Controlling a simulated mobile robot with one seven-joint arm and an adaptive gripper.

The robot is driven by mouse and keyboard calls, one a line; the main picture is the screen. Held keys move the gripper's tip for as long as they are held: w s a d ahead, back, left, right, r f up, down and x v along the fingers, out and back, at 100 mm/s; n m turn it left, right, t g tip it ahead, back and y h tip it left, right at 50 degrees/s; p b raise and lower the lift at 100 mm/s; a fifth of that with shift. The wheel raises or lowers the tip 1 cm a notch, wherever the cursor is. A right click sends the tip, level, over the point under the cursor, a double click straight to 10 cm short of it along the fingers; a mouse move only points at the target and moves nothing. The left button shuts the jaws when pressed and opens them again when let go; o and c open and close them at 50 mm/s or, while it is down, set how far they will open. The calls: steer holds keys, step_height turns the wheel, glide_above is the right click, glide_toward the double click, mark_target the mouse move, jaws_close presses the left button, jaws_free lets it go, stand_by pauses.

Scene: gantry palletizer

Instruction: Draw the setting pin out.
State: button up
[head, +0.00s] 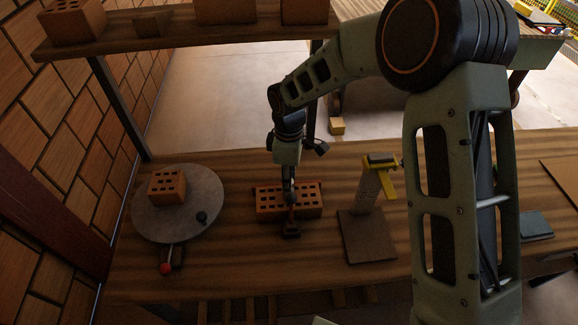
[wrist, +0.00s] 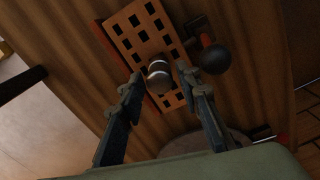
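A perforated orange brick (head: 270,202) lies on the wooden bench, below my gripper (head: 289,190). In the wrist view the brick (wrist: 128,35) shows its rows of square holes. A round-headed pin (wrist: 158,72) with pale rings, which looks like the setting pin, stands over the brick. Its lower end is hidden by its head, so I cannot tell how deep it sits. My gripper (wrist: 167,90) is open, with one finger on each side of the pin head. Gaps show between the fingers and the pin.
A dark ball knob (wrist: 215,59) with a red part sits beside the brick. A grey turntable (head: 150,220) carrying another brick (head: 167,187) stands left. A post with a yellow clamp (head: 378,178) stands close on the right. A shelf with bricks is behind.

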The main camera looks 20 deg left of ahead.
steer(key=shift+f, duration=1.45)
steer(key=shift+c, duration=0.2)
jaws_close()
